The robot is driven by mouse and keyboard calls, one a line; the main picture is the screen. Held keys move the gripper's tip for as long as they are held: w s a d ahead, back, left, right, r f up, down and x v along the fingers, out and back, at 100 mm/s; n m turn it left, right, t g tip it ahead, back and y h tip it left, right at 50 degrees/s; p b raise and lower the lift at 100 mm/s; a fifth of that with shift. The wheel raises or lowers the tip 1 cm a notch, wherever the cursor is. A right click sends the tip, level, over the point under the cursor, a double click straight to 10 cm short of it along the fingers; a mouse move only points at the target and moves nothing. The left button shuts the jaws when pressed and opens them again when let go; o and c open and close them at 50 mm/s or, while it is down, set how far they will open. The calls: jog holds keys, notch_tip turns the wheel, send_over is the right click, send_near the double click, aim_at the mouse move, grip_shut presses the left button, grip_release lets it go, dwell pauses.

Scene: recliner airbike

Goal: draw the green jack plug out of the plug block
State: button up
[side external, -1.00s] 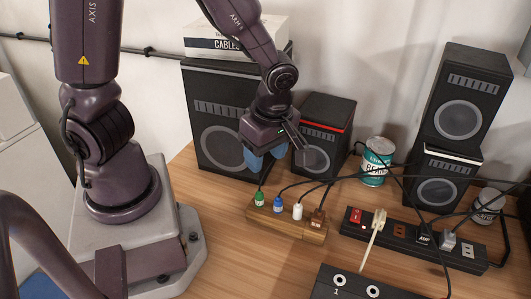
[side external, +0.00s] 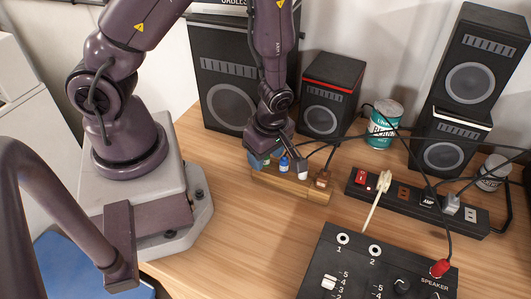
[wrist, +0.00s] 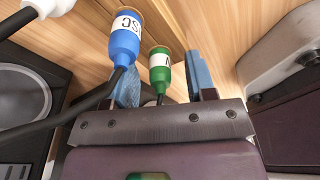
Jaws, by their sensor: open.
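The green jack plug (wrist: 160,72) stands in the wooden plug block (side external: 290,186), at its left end. In the wrist view, my gripper (wrist: 164,82) is open, with one blue-padded finger on each side of the green plug and gaps visible between. In the side view, my gripper (side external: 262,159) is down at the block's left end and largely hides the green plug. The blue plug (wrist: 124,40) is close beside the left finger in the wrist view; it also shows in the side view (side external: 284,165).
Behind are speakers (side external: 331,95) and a can (side external: 384,124). A power strip (side external: 415,203) lies right. Bare table lies in front of the block.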

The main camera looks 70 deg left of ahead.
jog(key=shift+f, duration=0.1)
grip_shut()
jog(key=shift+r, duration=0.75)
dwell(0.8)
jog(key=shift+r, duration=1.05)
